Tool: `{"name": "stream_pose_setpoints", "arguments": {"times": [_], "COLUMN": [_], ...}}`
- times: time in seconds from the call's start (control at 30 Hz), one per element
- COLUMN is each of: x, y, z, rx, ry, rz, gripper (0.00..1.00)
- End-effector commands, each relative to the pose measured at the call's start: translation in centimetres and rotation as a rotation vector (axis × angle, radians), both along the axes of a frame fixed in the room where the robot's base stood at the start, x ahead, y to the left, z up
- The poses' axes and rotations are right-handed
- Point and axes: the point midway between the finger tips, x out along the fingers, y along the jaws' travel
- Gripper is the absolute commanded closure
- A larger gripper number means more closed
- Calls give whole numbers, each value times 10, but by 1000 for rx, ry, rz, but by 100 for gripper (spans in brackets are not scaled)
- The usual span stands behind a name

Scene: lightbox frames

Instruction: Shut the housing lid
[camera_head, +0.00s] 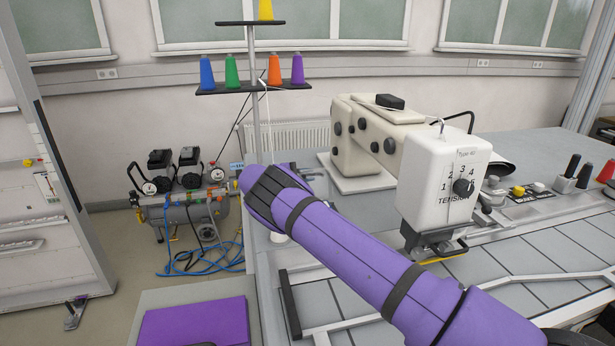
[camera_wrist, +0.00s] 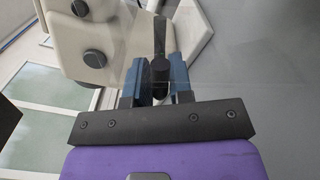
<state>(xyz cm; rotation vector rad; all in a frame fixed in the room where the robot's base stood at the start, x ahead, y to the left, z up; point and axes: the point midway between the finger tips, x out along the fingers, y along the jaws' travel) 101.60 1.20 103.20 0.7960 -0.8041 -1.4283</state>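The cream sewing machine housing (camera_head: 360,125) stands on the table, with a black block (camera_head: 390,101) on its top and dark round knobs on its side. It also shows at the upper left of the wrist view (camera_wrist: 115,40). I cannot tell which part is the lid or how far it stands open. My arm reaches to the left of the machine in the head view, where my fingers are mostly hidden. In the wrist view my gripper (camera_wrist: 156,85) has its blue fingers apart. A dark rounded piece (camera_wrist: 160,68) shows between them; I cannot tell whether they touch it.
The machine head (camera_head: 445,180) with its tension dial is right of my arm. A thread stand (camera_head: 252,90) with coloured cones rises behind my arm. A compressor (camera_head: 190,205) with blue hoses stands on the floor at left. Grey table surface (camera_head: 555,245) lies at right.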

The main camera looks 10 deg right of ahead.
Motion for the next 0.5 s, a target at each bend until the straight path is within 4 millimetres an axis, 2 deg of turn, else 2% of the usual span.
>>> {"name": "stream_pose_setpoints", "arguments": {"times": [0.03, 0.07, 0.1, 0.5], "x": [0, 0, 0, -1], "y": [0, 0, 0, 1], "z": [0, 0, 0, 6], "rx": [0, 0, -1, -1], "ry": [0, 0, 0, -72], "rz": [0, 0, 1, 2], "gripper": [92, 99, 100, 100]}}
